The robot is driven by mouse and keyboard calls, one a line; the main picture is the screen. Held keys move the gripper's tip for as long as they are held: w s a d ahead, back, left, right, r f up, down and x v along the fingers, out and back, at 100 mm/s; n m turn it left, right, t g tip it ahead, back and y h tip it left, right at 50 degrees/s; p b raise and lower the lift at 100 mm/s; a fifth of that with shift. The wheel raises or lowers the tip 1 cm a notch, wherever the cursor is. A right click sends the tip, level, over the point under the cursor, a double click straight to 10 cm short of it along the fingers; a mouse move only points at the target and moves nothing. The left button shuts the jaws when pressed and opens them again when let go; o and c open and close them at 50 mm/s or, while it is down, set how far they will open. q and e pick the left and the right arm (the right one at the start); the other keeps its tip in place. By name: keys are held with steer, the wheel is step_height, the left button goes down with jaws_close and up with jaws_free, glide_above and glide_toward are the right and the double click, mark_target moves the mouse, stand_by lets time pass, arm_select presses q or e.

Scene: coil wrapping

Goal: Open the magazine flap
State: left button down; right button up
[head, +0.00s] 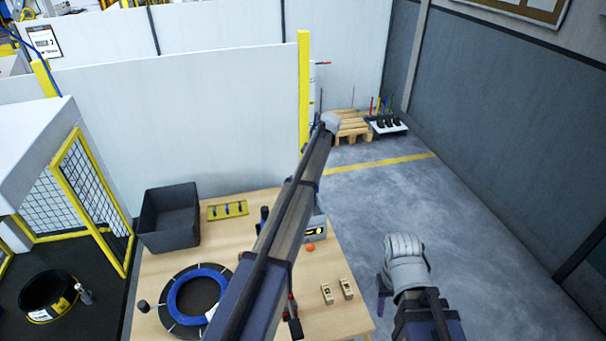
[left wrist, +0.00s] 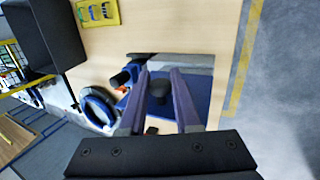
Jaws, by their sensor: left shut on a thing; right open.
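The magazine with its flap shows in the left wrist view as a blue and grey part (left wrist: 200,92) on the table, with a black knob (left wrist: 160,88) on it. My left gripper (left wrist: 161,73) has its two fingers on either side of this knob and is shut on it. In the head view my own left arm covers the left gripper and most of the magazine; a grey box part with a yellow mark (head: 316,231) shows beside the arm. My right gripper (head: 384,287) is open and empty, off the right side of the table; its fingers are barely visible.
A blue coil (head: 182,283) lies on a dark round plate on the wooden table (head: 255,200). A dark bin (head: 170,222) and a yellow tray (head: 228,210) stand at the back. Two small wooden blocks (head: 327,293) lie front right. Floor right of the table is clear.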

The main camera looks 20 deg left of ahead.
arm_select(q)
steer(key=c, duration=0.7)
jaws_free()
steer(key=shift+o, duration=0.2)
steer(key=shift+r, duration=0.15)
steer(key=p+v, duration=0.7)
steer(key=shift+d+r, duration=0.15)
steer(key=shift+r, duration=0.1)
steer(key=shift+d, duration=0.1)
